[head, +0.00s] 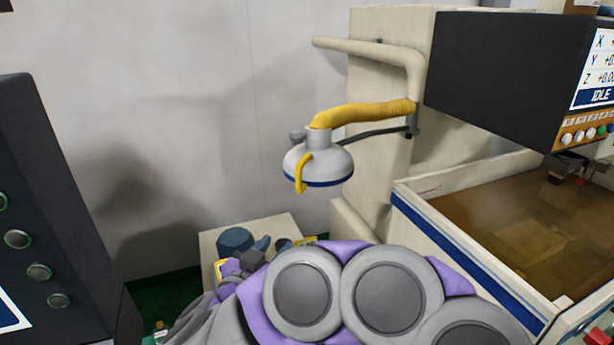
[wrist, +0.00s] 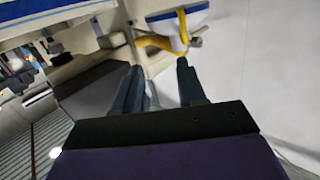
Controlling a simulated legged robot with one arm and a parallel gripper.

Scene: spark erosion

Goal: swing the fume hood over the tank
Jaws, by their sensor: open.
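The fume hood (head: 318,163) is a white dome with a blue rim and a yellow handle (head: 301,172) on its front. It hangs from a thin dark arm and a yellow hose (head: 365,112), to the left of the tank (head: 467,259). The tank holds brown liquid, and the hood is not above it. My gripper is open and empty in the wrist view (wrist: 160,82). The hood (wrist: 180,20) and its yellow handle (wrist: 160,42) show just beyond the fingertips, apart from them. In the head view my gripper is low, below the hood, and partly hidden by my arm.
The machine column (head: 385,170) stands behind the hood, with a dark machine head (head: 500,75) and control panel over the tank. A black cabinet (head: 55,220) stands at the left. A pale box (head: 265,229) is low by the wall. Open space lies left of the hood.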

